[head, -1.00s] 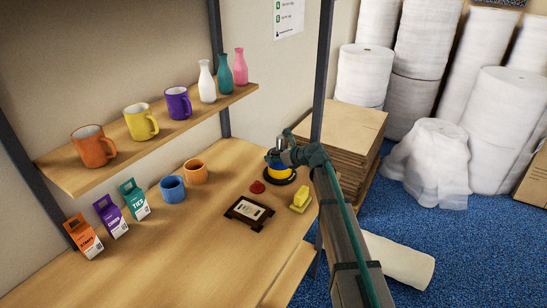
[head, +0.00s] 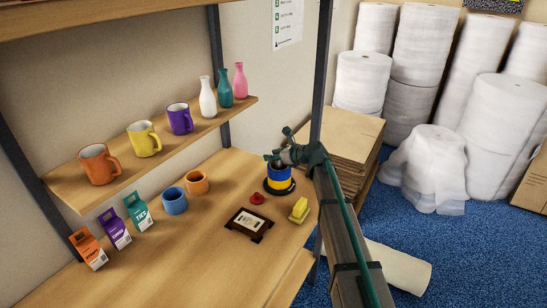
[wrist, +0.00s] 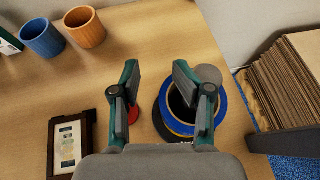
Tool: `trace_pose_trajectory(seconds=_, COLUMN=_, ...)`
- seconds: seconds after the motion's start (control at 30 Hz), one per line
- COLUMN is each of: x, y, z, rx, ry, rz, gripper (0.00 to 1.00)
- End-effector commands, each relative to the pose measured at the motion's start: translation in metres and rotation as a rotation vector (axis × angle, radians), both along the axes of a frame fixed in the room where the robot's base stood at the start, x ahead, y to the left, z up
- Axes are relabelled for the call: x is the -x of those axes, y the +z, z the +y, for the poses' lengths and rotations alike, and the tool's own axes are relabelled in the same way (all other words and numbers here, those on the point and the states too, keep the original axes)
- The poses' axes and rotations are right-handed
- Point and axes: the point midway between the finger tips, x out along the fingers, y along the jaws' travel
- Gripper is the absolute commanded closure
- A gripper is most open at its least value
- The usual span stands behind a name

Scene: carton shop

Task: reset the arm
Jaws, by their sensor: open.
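My gripper (head: 279,145) is open and empty at the end of my arm, above the right back part of the wooden table (head: 150,260). A blue and yellow round stack (head: 279,180) stands on a black base just below the gripper. In the wrist view the stack (wrist: 236,112) lies partly behind the right finger, and whether they touch cannot be told. A small red object (head: 257,198) sits beside the stack, partly behind the left finger in the wrist view.
A dark framed plaque (head: 249,224) and a yellow block (head: 299,210) lie nearby. Blue (head: 174,201) and orange (head: 197,182) mugs and several cartons stand left. A shelf (head: 70,190) holds mugs and bottles. A dark post (head: 321,80) and stacked cardboard (head: 352,140) are close to my arm.

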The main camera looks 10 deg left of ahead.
Motion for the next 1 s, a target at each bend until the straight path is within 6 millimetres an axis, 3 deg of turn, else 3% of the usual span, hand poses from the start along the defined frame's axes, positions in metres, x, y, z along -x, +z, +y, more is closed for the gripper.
trace_pose_trajectory(seconds=0.5, x=0.001, y=0.036, z=0.000, rx=0.001, ry=0.002, rz=0.002, gripper=0.53)
trace_pose_trajectory(seconds=0.87, x=0.002, y=0.035, z=-0.001, rx=0.001, ry=0.002, rz=0.004, gripper=0.53)
trace_pose_trajectory(seconds=1.0, x=0.015, y=0.025, z=-0.014, rx=0.003, ry=0.019, rz=0.020, gripper=0.53)
